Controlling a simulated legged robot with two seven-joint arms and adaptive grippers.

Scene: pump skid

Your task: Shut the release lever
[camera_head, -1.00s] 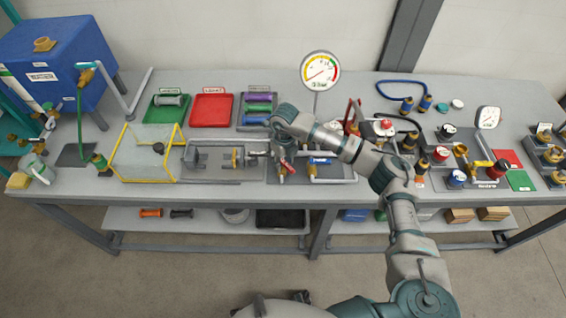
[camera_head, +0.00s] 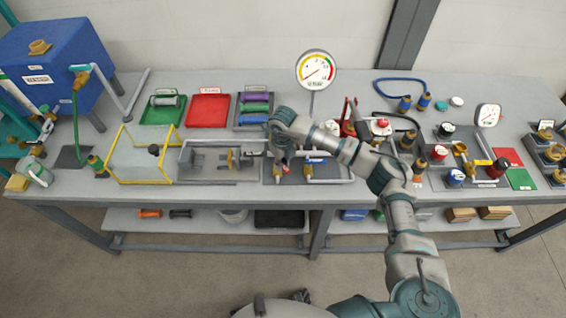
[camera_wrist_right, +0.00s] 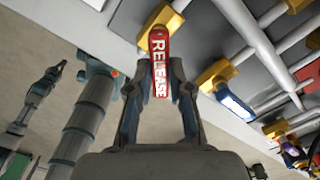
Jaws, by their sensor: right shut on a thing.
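The release lever (camera_wrist_right: 161,65) is a red bar with white RELEASE lettering, joined at its upper end to a yellow fitting (camera_wrist_right: 162,22) in the right wrist view. My right gripper (camera_wrist_right: 160,77) has a finger on each side of the lever and is shut on it. In the head view the right gripper (camera_head: 282,163) reaches down over the grey panel at the bench's front, and only a small red part of the lever (camera_head: 286,169) shows below it. I do not make out my left gripper.
A blue-handled valve (camera_wrist_right: 232,102) and grey pipes lie close to the right of the lever in the wrist view. A yellow-framed clear guard (camera_head: 145,160) and a clamp fixture (camera_head: 212,158) stand to the left. A gauge (camera_head: 316,70) rises behind. Bare bench front edge lies below.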

